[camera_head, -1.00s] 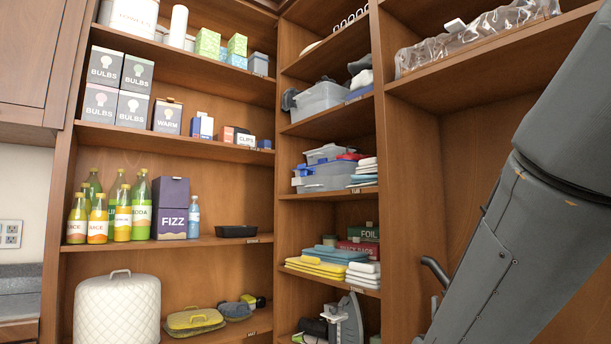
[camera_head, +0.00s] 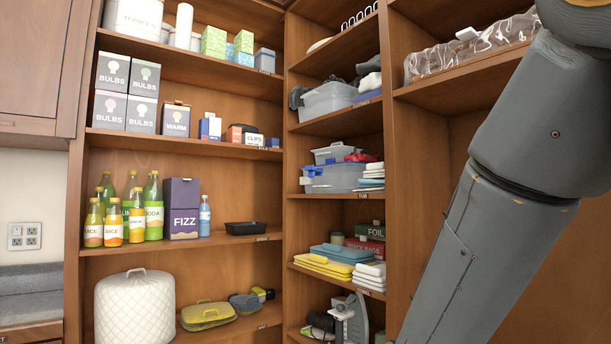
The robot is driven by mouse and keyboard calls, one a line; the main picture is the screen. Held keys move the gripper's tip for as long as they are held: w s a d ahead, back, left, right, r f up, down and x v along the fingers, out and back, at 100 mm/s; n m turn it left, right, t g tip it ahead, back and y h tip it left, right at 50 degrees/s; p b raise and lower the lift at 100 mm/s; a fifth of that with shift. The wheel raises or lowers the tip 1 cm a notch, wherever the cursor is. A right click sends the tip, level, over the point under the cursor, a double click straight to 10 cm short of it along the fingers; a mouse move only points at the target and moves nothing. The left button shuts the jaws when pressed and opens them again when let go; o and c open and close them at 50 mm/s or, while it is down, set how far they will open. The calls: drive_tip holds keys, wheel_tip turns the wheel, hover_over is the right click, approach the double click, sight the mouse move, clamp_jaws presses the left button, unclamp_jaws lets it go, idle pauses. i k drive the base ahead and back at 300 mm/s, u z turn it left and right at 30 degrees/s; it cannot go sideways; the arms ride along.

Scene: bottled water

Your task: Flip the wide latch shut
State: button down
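A clear grey plastic tub (camera_head: 335,180) stands on a middle shelf of the right-hand shelf column. A blue latch-like part (camera_head: 313,171) shows at its upper front left; it is too small to tell whether it is open or shut. Another grey container (camera_head: 334,154) and a red item (camera_head: 362,157) sit at the tub's top or behind it; I cannot tell which. My gripper is out of view. Only my grey arm links show, at the right, to the right of the tub and apart from it in the picture.
Folded cloths (camera_head: 371,176) lie right of the tub. Another grey bin (camera_head: 327,100) stands on the shelf above; folded yellow cloths (camera_head: 324,264) lie below. A wooden upright (camera_head: 398,200) stands between the tub and my arm.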

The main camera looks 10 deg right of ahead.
sight(312, 173)
drive_tip(key=u, duration=0.4)
drive_tip(key=i, duration=0.45)
drive_tip(key=u, duration=0.65)
drive_tip(key=i, duration=1.9)
drive_tip(key=z, duration=0.8)
